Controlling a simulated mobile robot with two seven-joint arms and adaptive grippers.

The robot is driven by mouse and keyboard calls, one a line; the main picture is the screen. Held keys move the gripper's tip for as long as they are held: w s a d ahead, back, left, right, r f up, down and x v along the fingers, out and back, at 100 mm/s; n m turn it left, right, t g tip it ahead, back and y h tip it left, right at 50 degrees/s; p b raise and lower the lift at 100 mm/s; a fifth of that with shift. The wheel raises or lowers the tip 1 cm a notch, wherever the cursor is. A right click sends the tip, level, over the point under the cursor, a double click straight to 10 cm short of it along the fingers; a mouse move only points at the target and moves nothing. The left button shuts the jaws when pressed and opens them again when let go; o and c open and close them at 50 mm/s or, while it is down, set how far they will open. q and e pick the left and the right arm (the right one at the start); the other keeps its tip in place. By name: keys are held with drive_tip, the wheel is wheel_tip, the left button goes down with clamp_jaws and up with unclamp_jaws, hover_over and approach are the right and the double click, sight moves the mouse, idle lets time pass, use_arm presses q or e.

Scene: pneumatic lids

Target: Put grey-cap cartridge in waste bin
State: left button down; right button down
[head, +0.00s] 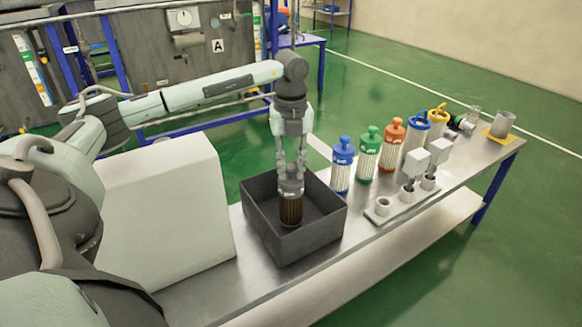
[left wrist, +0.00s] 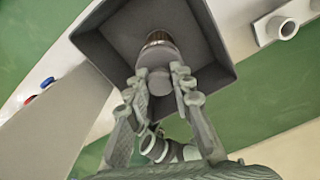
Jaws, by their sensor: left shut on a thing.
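The grey-cap cartridge (head: 290,206) has a grey cap and a dark brown pleated body. It hangs upright inside the open dark grey waste bin (head: 315,240), near its front left part. My left gripper (head: 291,176) points down and is shut on the cartridge's cap. In the left wrist view the cap (left wrist: 155,80) lies between the fingertips, with the bin's walls (left wrist: 215,45) around it. I cannot tell whether the cartridge's lower end touches the bin floor. My right gripper is not in view.
Blue-cap (head: 342,165), green-cap (head: 368,155) and orange-cap (head: 391,145) cartridges stand in a row right of the bin. A pale block with ports (head: 383,208) lies in front of them. A large white box (head: 165,215) stands left of the bin.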

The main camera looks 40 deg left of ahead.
use_arm(q)
drive_tip(key=c, duration=1.8)
unclamp_jaws()
drive_tip(key=shift+f, duration=0.2)
drive_tip(key=o, duration=0.5)
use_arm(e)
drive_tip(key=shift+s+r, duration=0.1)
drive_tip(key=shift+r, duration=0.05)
use_arm(q)
drive_tip(key=shift+r, duration=0.1)
drive_tip(key=shift+r, duration=0.15)
wheel_tip(320, 180, up, 12)
drive_tip(key=shift+f, duration=0.1)
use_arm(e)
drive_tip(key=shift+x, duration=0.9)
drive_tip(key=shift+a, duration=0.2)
